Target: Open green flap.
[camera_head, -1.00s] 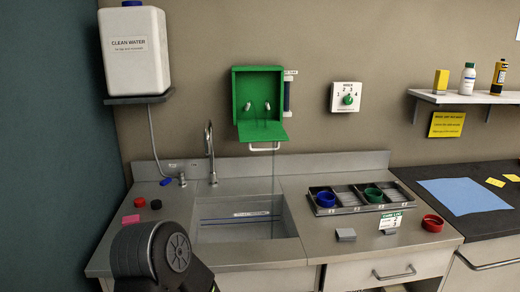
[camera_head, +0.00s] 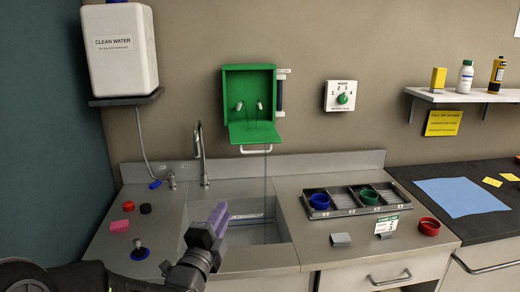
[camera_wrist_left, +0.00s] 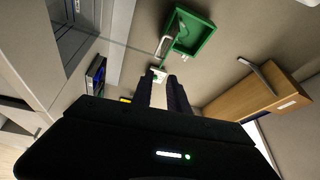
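The green flap (camera_head: 256,132) is the lowered front of a green wall box (camera_head: 250,98) above the sink. It sticks out from the box's lower edge, with a white handle (camera_head: 256,150) below it. The box interior is visible, with two small pale fittings inside. In the left wrist view the green box (camera_wrist_left: 192,32) and the white handle (camera_wrist_left: 166,34) show at the top. My left gripper (camera_head: 220,210) is over the sink, below the flap and apart from it. My right gripper is out of view.
A clean water tank (camera_head: 120,50) hangs at the left with a hose. The faucet (camera_head: 200,150) rises behind the sink (camera_head: 270,257). A tray (camera_head: 350,208) with blue and green rings lies right of it. A dial panel (camera_head: 344,95) is on the wall.

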